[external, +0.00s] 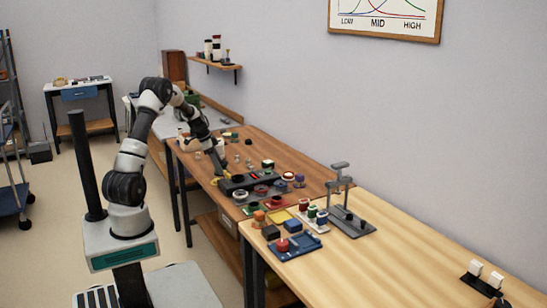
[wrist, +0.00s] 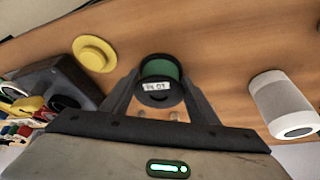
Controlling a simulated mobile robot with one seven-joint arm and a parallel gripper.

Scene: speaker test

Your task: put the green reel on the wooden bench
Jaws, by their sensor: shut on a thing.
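The green reel (wrist: 160,68) has dark flanges and a white label in the wrist view. It sits between the two fingers of my gripper (wrist: 160,82), which is shut on it. In the external view my gripper (external: 219,170) is low over the brown wooden bench (external: 317,175), near its front edge; the reel is too small to make out there. The bench top also shows behind the reel in the wrist view (wrist: 222,45). I cannot tell whether the reel touches the wood.
In the wrist view a yellow flanged piece (wrist: 95,52) lies left and a white cylinder (wrist: 283,105) right. A dark tray (external: 262,188) with coloured reels is beside my gripper. A paler bench (external: 430,250) adjoins, with a grey stand (external: 340,190) and a blue tray (external: 290,248).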

